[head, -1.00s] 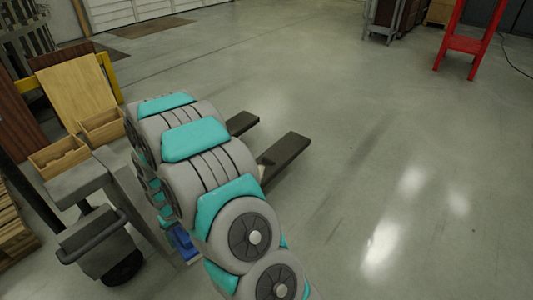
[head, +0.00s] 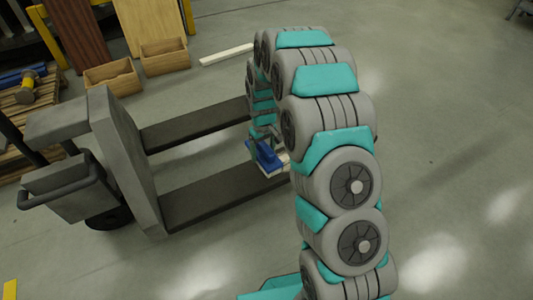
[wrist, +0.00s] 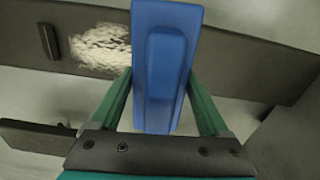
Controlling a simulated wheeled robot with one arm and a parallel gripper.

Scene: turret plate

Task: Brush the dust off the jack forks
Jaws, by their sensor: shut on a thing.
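The grey pallet jack (head: 130,155) stands at left in the head view, its two dark forks reaching right: a far fork (head: 190,132) and a near fork (head: 215,196). My gripper (head: 258,150) is shut on a blue brush (head: 267,157) with pale bristles, at the near fork's right part. Contact with the fork cannot be told. In the wrist view the brush (wrist: 165,65) sits between my green fingers (wrist: 163,105). A whitish dust patch (wrist: 102,48) lies on a dark fork (wrist: 245,65), left of the brush. My arm hides the fork ends in the head view.
Wooden boxes (head: 112,80) and (head: 164,60) and a pale strip (head: 226,54) lie on the floor behind the jack. A pallet (head: 20,125) with a yellow-and-black tool (head: 28,88) stands at far left. The floor (head: 460,140) at right is clear.

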